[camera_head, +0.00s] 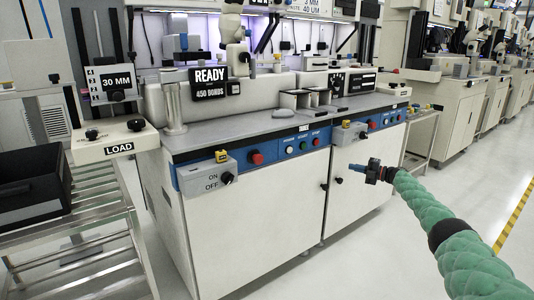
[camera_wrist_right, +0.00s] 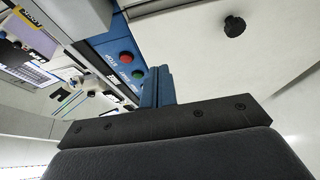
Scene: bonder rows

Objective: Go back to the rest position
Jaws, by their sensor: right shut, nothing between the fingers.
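My right gripper (camera_head: 358,168) is at the end of my green-sleeved right arm, which comes in from the lower right. It is shut and empty, in front of the white cabinet door of the bonder bench (camera_head: 262,215), and seems apart from it. In the right wrist view its blue fingers (camera_wrist_right: 158,86) are together, with nothing between them. Behind them in that view are the blue panel with a red button (camera_wrist_right: 125,58) and a black door knob (camera_wrist_right: 235,26). My left gripper is not in view.
A grey ON/OFF switch box (camera_head: 207,178) sticks out from the bench front. A LOAD box (camera_head: 110,142) and a rack with a black bin (camera_head: 30,185) stand at the left. More benches (camera_head: 453,105) line the right. The floor (camera_head: 400,235) at the right is clear.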

